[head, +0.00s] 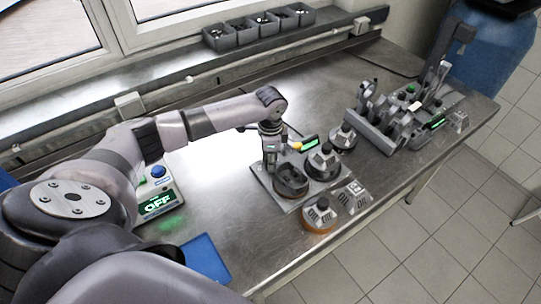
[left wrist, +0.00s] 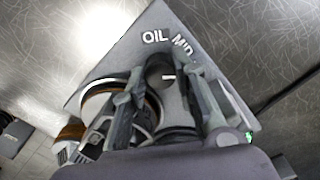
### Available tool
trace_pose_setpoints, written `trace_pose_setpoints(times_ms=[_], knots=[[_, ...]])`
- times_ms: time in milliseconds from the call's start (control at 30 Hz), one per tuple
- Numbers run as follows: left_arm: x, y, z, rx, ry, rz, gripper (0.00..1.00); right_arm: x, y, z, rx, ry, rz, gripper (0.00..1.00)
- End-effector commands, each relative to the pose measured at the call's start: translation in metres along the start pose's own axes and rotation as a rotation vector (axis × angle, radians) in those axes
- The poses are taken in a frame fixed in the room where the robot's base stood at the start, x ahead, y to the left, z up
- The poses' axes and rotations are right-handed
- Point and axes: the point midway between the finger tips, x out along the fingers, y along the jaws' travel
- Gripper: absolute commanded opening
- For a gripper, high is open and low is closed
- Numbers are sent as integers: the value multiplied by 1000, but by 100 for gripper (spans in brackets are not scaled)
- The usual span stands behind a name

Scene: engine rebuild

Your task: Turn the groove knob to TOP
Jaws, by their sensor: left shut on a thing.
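The groove knob (left wrist: 158,66) is a dark knob on a grey plate, with a small white mark on it. In the left wrist view the words OIL and MID are printed on the plate beside it, and no TOP label is readable. My left gripper (left wrist: 165,92) has a finger on each side of the knob and is shut on it. In the head view my left gripper (head: 271,150) points down at the left back part of the grey station plate (head: 262,178), and hides the knob. Which label the mark points to cannot be told. My right gripper is not in view.
On and around the station are a dark round holder (head: 291,180), a piston-like part (head: 323,160) and another on an orange ring (head: 320,215). A box reading OFF (head: 158,203) stands left, a grey fixture (head: 395,120) right. The table between window and station is clear.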

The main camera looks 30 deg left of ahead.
Motion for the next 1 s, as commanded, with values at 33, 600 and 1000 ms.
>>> trace_pose_setpoints(times_ms=[33,600,1000], knots=[[-3,-1,0,30,2,-3,0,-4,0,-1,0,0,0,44],[-1,-1,-1,224,4,-4,0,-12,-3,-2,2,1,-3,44],[-2,-1,-1,226,4,-4,28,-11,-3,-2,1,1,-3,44]])
